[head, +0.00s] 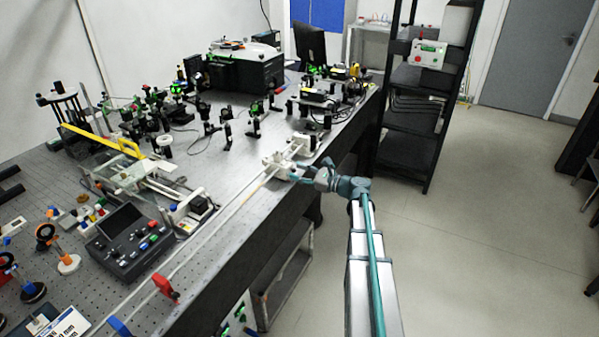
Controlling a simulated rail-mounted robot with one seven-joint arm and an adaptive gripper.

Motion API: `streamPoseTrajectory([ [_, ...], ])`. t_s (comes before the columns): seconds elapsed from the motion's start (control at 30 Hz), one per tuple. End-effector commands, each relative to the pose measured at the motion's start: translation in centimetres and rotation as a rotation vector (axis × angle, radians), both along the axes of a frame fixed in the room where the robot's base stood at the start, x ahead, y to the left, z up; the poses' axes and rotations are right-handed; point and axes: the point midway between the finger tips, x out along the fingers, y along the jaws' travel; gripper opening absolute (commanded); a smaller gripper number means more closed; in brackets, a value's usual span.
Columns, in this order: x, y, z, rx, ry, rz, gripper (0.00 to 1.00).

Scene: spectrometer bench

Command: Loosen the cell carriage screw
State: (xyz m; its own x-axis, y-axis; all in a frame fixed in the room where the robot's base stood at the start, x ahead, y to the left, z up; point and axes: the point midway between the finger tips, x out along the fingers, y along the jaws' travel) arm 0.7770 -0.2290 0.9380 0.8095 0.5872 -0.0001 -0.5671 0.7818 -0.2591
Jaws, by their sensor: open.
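A white carriage (277,162) sits on the long pale rail (225,212) near the bench's right edge. It is probably the cell carriage. Its screw is too small to make out. My gripper (299,175) is just right of the carriage, at the bench edge, with its fingers pointing left towards it. My gripper is open and appears empty. I cannot tell whether a finger touches the carriage.
A red clamp (165,287) and a blue clamp (119,326) stand along the rail's near end. A control console (128,238) is left of the rail. Many optical mounts fill the bench behind. A black shelf rack (408,125) stands beyond my arm; the floor to the right is open.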

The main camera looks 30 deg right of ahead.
Motion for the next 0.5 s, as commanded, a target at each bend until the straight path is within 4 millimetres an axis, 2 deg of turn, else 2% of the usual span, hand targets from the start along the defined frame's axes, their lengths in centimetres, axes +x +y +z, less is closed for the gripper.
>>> streamPoseTrajectory([
  [0.13, -0.01, 0.0, -0.02, 0.0, 0.0, 0.0, 0.42],
  [0.4, -0.02, -0.01, -0.01, 0.0, 0.0, 0.0, 0.0],
  [0.5, -0.03, 0.0, -0.01, 0.0, 0.0, 0.0, 0.0],
])
